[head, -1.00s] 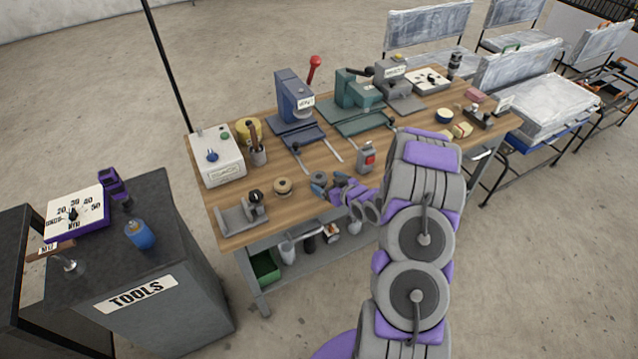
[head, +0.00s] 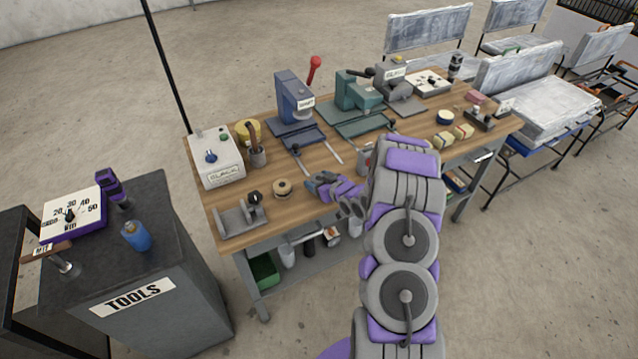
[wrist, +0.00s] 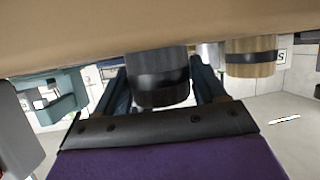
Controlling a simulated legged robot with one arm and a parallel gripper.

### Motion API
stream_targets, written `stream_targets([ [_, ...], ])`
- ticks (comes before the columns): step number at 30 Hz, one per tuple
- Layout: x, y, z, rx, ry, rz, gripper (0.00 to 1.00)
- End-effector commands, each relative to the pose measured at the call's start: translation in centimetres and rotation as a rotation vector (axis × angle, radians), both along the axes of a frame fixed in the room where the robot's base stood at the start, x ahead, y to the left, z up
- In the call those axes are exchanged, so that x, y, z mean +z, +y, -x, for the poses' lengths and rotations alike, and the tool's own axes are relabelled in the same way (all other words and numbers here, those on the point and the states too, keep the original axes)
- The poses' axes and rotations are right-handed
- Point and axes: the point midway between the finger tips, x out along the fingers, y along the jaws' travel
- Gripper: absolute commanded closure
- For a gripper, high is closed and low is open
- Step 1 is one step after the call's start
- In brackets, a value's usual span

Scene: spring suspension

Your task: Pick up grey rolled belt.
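The grey rolled belt (wrist: 158,78) shows in the wrist view as a dark grey roll with a black band. It rests on the wooden table top and lies between the two blue fingers of my gripper (wrist: 160,92). The fingers are spread, one on each side of it; I cannot tell whether they touch it. In the head view my gripper (head: 317,185) is low at the table's front edge, right of a tan roll (head: 282,188), and the grey belt is not clearly visible there.
The tan roll also shows beside the right finger in the wrist view (wrist: 251,57). A grey bracket (head: 240,218) stands at the table's front left corner. Blue (head: 295,105) and green (head: 358,95) machines stand behind. A grey tools cabinet (head: 185,290) is at the left.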

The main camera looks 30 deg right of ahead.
Motion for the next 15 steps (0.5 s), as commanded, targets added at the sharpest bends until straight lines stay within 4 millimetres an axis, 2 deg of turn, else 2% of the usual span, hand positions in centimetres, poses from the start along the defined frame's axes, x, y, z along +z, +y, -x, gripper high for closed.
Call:
stream_targets([
  [1, 0.00, 0.00, 0.01, 0.000, 0.000, 0.000, 0.35],
  [11, 0.01, -0.01, 0.00, 0.000, 0.000, 0.000, 0.67],
  [15, 0.02, -0.02, 0.00, 0.000, 0.000, 0.000, 0.68],
])
